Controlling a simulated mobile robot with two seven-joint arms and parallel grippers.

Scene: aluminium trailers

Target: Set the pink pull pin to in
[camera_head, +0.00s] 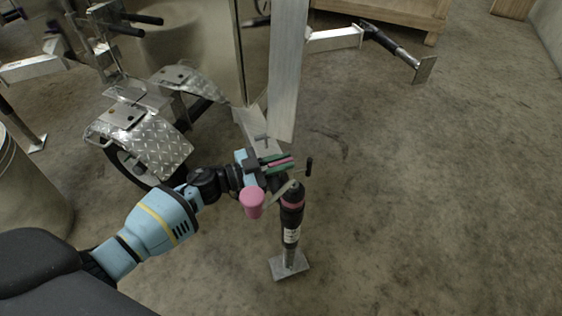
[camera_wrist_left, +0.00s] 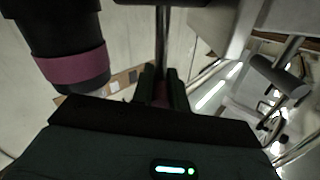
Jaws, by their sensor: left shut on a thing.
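The pink pull pin (camera_head: 281,162) shows as a thin pink strip between the green-padded fingers of my left gripper (camera_head: 277,163), beside the top of the jack. In the left wrist view the fingers (camera_wrist_left: 163,90) are closed around a dull pink piece (camera_wrist_left: 160,94), with a dark rod running up beyond it. The fingers hide most of the pin, so I cannot tell how deep it sits. The black jack (camera_head: 291,212) with a pink band stands upright on its square foot plate (camera_head: 289,265). My right gripper is in neither view.
A tread-plate fender (camera_head: 150,140) and wheel stand to the left. The concrete floor at right is clear. A wooden pallet (camera_head: 395,14) lies at the back.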

